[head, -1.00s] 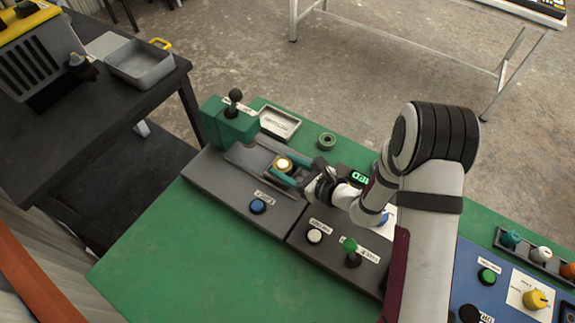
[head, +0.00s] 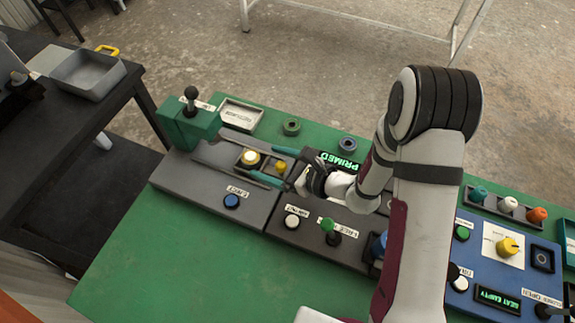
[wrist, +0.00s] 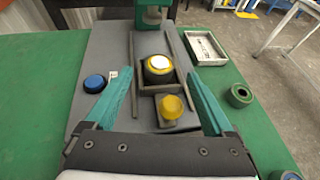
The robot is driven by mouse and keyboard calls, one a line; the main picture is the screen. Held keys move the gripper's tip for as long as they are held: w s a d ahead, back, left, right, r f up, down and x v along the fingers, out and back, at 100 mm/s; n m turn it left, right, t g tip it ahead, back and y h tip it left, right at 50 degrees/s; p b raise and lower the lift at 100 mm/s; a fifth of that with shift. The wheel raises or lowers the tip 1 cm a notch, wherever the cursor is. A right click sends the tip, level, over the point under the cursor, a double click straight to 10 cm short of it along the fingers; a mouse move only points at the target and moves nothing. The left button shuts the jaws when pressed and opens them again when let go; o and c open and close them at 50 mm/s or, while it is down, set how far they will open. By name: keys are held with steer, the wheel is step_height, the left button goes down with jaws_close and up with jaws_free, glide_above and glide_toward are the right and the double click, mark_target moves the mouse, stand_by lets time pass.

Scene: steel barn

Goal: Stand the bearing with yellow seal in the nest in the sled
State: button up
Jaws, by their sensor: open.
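The bearing with yellow seal (wrist: 159,64), with a yellow ring and a white centre, sits in the square dark nest (wrist: 144,88) of the sled; it also shows in the head view (head: 250,158). A yellow knob (wrist: 172,106) stands on the sled on my side of the nest. My gripper (wrist: 151,103) is open and empty. Its teal fingers lie to the left and right of the knob, apart from it, and the bearing is beyond the tips. In the head view my gripper (head: 264,164) points left along the sled's track.
A green press (head: 188,122) with a black lever stands at the track's far end. A labelled tray (head: 240,115), a green ring (head: 291,127) and a blue ring (head: 350,143) lie behind. A blue button (head: 232,201) is in front. The display (head: 342,162) reads PRIMED.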

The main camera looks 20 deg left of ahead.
steer(key=v, duration=0.7)
steer(key=s+r+n+g, duration=0.4)
steer(key=s+r+n, duration=0.25)
steer(key=r, duration=0.25)
steer(key=s+d+r+n+h, duration=0.1)
steer(key=s+d+n+h, duration=0.3)
steer(key=d, duration=0.5)
steer(key=s+d+r+n+t+h, duration=0.1)
steer(key=s+d+n+h, duration=0.3)
steer(key=d, duration=0.6)
steer(key=s+h, duration=0.2)
steer(key=h, duration=0.1)
steer(key=shift+s+r, duration=0.35)
steer(key=shift+s, duration=0.05)
